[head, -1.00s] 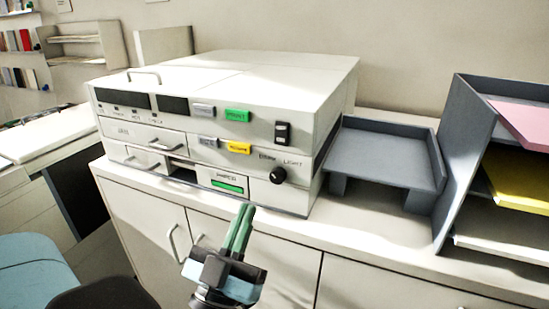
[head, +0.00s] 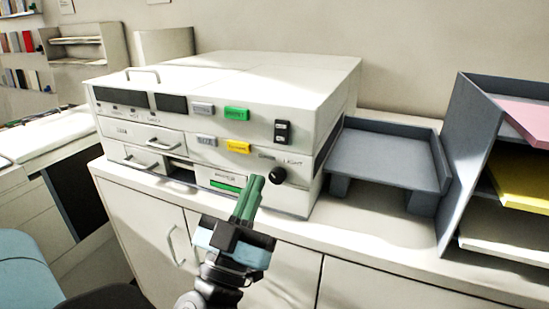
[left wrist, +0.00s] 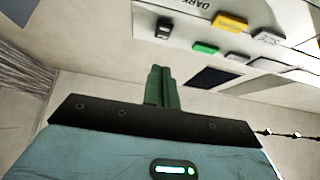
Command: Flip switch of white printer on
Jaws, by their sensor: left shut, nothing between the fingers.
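The white printer (head: 240,75) stands on a white cabinet. Its black rocker switch (head: 282,132) is on the right part of the front, right of a green button. The switch also shows upside down in the left wrist view (left wrist: 163,28), just beyond the fingertips. My left gripper (head: 256,181) has green fingers pressed together and empty. In the head view its tips are in front of the lower printer front, below and left of the switch and beside the black knob. The tips also show in the left wrist view (left wrist: 161,70). My right gripper is out of view.
A black round knob (head: 278,176), a yellow button (head: 238,146) and a green button (head: 236,114) are on the printer front. A grey tray (head: 385,160) stands right of the printer, then a grey paper rack (head: 470,150). The white cabinet (head: 375,285) is below.

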